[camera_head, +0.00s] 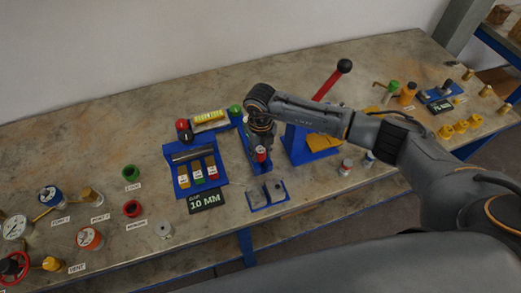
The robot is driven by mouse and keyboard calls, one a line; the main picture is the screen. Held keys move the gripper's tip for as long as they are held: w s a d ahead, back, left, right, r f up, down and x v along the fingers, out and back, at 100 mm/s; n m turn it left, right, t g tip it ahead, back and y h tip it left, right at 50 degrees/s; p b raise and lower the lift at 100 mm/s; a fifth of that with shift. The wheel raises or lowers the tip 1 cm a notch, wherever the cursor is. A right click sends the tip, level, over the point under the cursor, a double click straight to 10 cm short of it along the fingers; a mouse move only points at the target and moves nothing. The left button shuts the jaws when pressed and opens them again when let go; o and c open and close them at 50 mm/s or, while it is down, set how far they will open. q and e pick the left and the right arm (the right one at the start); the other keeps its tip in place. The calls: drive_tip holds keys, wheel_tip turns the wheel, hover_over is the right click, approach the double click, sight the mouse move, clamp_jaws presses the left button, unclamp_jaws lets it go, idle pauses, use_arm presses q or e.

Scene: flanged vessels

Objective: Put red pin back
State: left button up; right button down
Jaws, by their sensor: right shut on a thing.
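My right gripper (262,138) reaches in from the right and points down over the middle of the workbench. It is shut on a small red-topped piece (261,154), which looks like the red pin. Its lower part is against or in front of a long blue fixture (247,150); I cannot tell whether it touches. A small blue two-part holder (252,206) lies just in front, with a small dark piece in its right part. My left gripper is not in view.
A blue tray (174,155) with yellow, green and red pieces stands left, beside a "10 MM" card (206,200). A blue press (297,150) with a red lever (327,86) stands close right. Two small cylinders (345,167) stand further right. Gauges and valves fill the left end.

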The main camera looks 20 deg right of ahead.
drive_tip(key=shift+f+b, duration=0.5)
drive_tip(key=c, duration=1)
unclamp_jaws()
drive_tip(key=shift+r, duration=0.1)
drive_tip(key=shift+r+p, duration=0.55)
drive_tip(key=shift+p, duration=0.05)
wheel_tip(320, 180, up, 11)
drive_tip(key=b, duration=0.2)
drive_tip(key=shift+w+f+b, duration=0.1)
drive_tip(key=shift+f+b, duration=0.05)
drive_tip(key=shift+b, duration=0.25)
drive_tip(key=shift+r, duration=0.55)
